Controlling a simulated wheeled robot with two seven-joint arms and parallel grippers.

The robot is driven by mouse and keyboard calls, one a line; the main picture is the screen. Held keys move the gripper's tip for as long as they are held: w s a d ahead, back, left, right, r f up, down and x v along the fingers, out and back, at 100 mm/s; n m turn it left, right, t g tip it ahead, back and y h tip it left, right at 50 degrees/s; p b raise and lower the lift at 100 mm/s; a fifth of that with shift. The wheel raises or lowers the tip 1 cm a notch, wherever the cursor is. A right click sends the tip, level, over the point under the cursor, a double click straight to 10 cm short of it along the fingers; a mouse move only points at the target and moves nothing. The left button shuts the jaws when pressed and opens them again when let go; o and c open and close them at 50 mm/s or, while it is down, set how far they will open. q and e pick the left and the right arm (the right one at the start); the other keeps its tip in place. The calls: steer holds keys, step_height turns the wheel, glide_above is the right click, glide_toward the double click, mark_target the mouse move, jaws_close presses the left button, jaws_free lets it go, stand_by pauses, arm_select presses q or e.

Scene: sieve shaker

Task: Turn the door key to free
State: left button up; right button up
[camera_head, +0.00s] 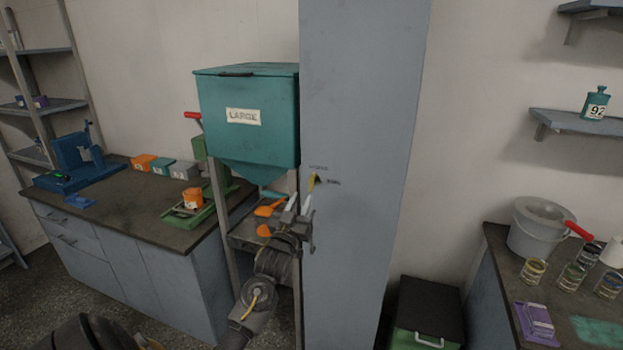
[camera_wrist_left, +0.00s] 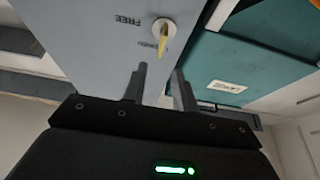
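A yellow key (camera_head: 311,183) sits in a lock on the tall grey-blue cabinet door (camera_head: 350,90). It looks roughly upright, near the faint label above it; a second label is to its right. In the left wrist view the key (camera_wrist_left: 163,44) stands in a round pale lock plate (camera_wrist_left: 169,27), with the upside-down words FREE (camera_wrist_left: 128,20) and a partly covered label close by. My left gripper (camera_head: 298,204) is open and empty, just below the key. In the wrist view its fingertips (camera_wrist_left: 159,72) are apart, with the key just beyond them. My right gripper is not seen.
A teal hopper (camera_head: 250,140) marked LARGE stands close left of the cabinet, with orange items beneath it. A workbench (camera_head: 120,205) is further left. A dark-lidded green bin (camera_head: 428,315) and a right-hand bench with a bucket (camera_head: 540,238) are to the right.

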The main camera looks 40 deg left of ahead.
mark_target(311, 178)
arm_select(q)
steer(key=p+x, duration=0.2)
steer(key=x, duration=0.7)
steer(key=shift+w+p, duration=0.2)
steer(key=shift+p, duration=0.15)
jaws_close()
